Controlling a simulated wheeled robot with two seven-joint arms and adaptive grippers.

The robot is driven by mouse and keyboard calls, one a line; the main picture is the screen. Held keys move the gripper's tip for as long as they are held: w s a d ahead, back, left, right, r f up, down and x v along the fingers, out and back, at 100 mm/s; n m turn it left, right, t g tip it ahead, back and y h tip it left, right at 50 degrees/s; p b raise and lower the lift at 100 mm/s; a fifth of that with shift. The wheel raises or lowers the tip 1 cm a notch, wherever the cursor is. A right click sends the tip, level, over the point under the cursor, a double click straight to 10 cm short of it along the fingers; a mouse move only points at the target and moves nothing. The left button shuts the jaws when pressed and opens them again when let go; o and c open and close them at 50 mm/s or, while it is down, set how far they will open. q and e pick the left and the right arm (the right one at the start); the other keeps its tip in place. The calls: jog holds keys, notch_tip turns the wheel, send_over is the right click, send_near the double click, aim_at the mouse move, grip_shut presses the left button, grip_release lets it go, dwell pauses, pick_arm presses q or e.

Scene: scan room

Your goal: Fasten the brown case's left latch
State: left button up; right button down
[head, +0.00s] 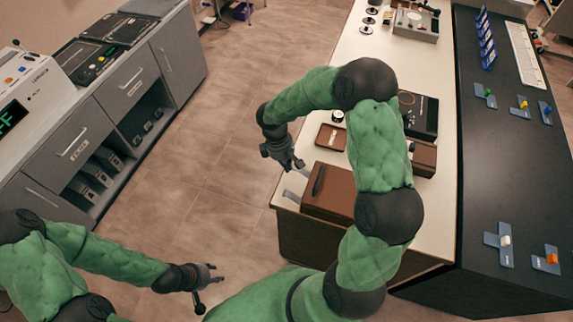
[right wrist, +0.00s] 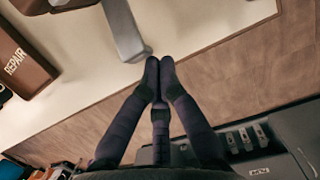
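The brown case (head: 335,187) lies closed on the near left end of the pale table, with a dark handle on top. Two grey latch plates, a nearer one (head: 291,196) and a farther one (head: 303,173), stick out from its left side over the table. One latch plate (right wrist: 122,28) also shows in the right wrist view, its end close to my fingertips; contact is unclear. My right gripper (head: 296,163) is left of the case near the farther latch. Its fingertips (right wrist: 159,64) are together with nothing between them. My left gripper (head: 214,282) is spread and empty over the floor.
A brown REPAIR box (right wrist: 20,58) lies beyond the case and shows in the head view (head: 331,137). A black case (head: 420,115) and small brown box (head: 424,158) stand farther right. The table edge drops to open floor (head: 225,150). Grey cabinets (head: 130,85) stand left.

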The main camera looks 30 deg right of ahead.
aim_at(294, 169)
jog(key=shift+s+d+r+t+y+p, duration=0.2)
jog(key=shift+r+t+y+p, duration=0.25)
jog(key=shift+r+t+y, duration=0.05)
jog(key=shift+s+d+r+p, duration=0.15)
jog(key=shift+r+p, duration=0.15)
jog(key=shift+p, duration=0.05)
jog(key=r+t+y+p, duration=0.1)
jog(key=s+d+t+y+p, duration=0.1)
jog(key=p, duration=0.1)
jog(key=shift+s+r+t, duration=0.1)
jog(key=shift+r+t, duration=0.25)
jog(key=shift+t, duration=0.05)
jog(key=shift+s+d+r+p, duration=0.25)
jog(key=shift+s+r+p, duration=0.15)
jog(key=shift+p, duration=0.4)
jog(key=shift+s+d+r+p, duration=0.15)
jog(key=shift+s+d+p, duration=0.15)
jog(key=shift+w, duration=0.1)
jog(key=shift+p+v, duration=0.6)
jog(key=shift+v, duration=0.2)
